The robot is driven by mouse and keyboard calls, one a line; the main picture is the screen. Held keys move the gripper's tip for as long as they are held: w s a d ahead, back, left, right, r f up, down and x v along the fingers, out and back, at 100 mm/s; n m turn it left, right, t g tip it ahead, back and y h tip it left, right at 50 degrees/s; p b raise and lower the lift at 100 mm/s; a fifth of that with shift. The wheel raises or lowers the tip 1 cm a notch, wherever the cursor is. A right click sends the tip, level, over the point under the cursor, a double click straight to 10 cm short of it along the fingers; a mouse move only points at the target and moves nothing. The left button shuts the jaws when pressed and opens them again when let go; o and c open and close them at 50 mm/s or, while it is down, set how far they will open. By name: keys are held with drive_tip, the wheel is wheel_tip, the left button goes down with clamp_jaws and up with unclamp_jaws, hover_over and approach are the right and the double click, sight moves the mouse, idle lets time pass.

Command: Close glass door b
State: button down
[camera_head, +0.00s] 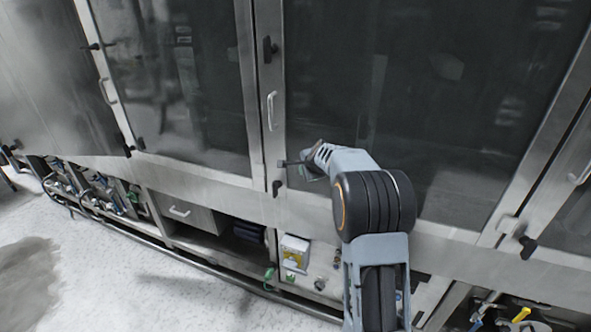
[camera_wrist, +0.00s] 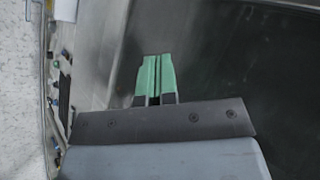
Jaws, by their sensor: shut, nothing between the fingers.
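A row of tall glass doors in steel frames fills the head view. No letters show, so I cannot tell for sure which is door b. The wide glass door (camera_head: 430,85) behind my arm looks flush or nearly flush with its frame; a small gap would not show. Its white handle (camera_head: 271,110) is at its left edge. Another glass door (camera_head: 185,85) is to the left and also looks flush. My gripper (camera_head: 306,172) is at the lower left of the wide door, below the handle. In the wrist view its green fingers (camera_wrist: 155,78) are together and empty before a dark surface; contact is unclear.
Black latches (camera_head: 268,48) sit on the frame above and below the handle. A steel panel (camera_head: 50,75) stands at the far left. The speckled floor (camera_head: 150,280) at lower left is clear.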

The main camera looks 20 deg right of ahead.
drive_tip(key=s+a+r, duration=0.6)
drive_tip(key=s+a, duration=0.1)
drive_tip(key=s+a+f+n+g, duration=0.1)
drive_tip(key=s+a+n, duration=0.1)
drive_tip(key=s+n, duration=0.4)
drive_tip(key=s+a+f+n+g, duration=0.2)
drive_tip(key=s+n, duration=0.3)
drive_tip(key=s, duration=0.9)
drive_tip(key=s+a+f+n+g, duration=0.1)
drive_tip(key=s+a+n, duration=0.1)
drive_tip(key=s+n, duration=0.4)
drive_tip(key=shift+s+f+n+g+b, duration=0.3)
drive_tip(key=shift+s+f+g+b, duration=0.1)
drive_tip(key=shift+s, duration=1.95)
